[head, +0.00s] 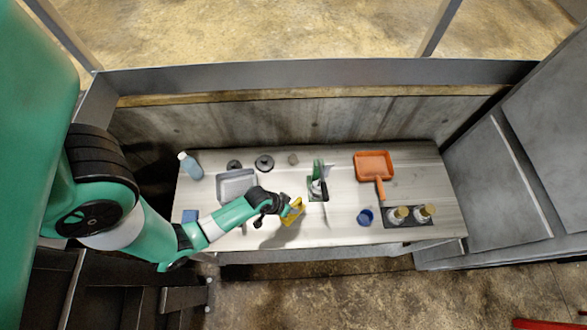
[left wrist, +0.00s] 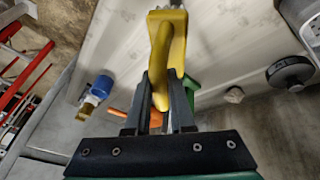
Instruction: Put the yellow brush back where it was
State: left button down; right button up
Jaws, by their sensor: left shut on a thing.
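The yellow brush (head: 293,211) is in my left gripper (head: 283,207), over the front middle of the table in the head view. In the left wrist view, the brush handle (left wrist: 167,45) runs between the two dark fingers of the left gripper (left wrist: 160,85), which are shut on it. I cannot tell whether the brush touches the table. My right gripper is not in view.
Small round items (head: 264,162) lie at the back.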

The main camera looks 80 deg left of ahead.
pick_arm(q)
jog(key=shift+w+a+f, duration=0.1)
jog(key=shift+w+f, duration=0.1)
jog(key=shift+w, duration=0.05)
jog(key=shift+w+f+b, duration=0.15)
jog(key=shift+f+b, duration=0.5)
jog(key=shift+f, duration=1.05)
jog(key=shift+f, duration=0.2)
jog(key=c, duration=0.8)
grip_release()
jog(key=shift+o, duration=0.2)
jog(key=shift+r, duration=0.15)
